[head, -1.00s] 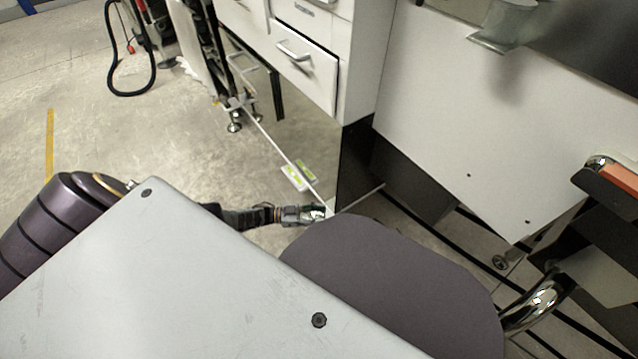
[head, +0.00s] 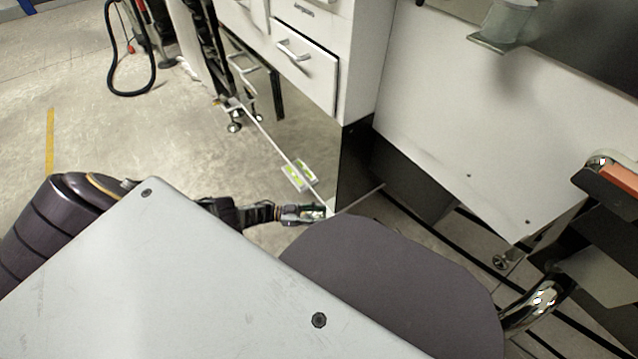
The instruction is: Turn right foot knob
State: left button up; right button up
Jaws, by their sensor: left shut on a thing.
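My left gripper (head: 318,213) is low near the floor, at the near end of a thin pale bar (head: 275,150). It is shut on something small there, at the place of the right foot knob. The knob itself is mostly hidden by the fingers and too small to make out clearly. My right gripper is not in view.
A white drawer cabinet (head: 355,60) and a dark panel (head: 352,165) stand just beyond the gripper. A green-and-white label (head: 298,176) is beside the bar. A levelling foot (head: 502,262) shows at the right. Open concrete floor (head: 130,130) lies at the left.

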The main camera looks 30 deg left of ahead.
aim_at(319, 214)
pick_arm(q)
jog(key=o, duration=1)
jog(key=shift+o, duration=0.2)
jog(key=shift+a+r, duration=0.1)
jog(key=shift+r, duration=0.35)
jog(key=shift+r, duration=0.4)
jog(key=shift+r, duration=4.15)
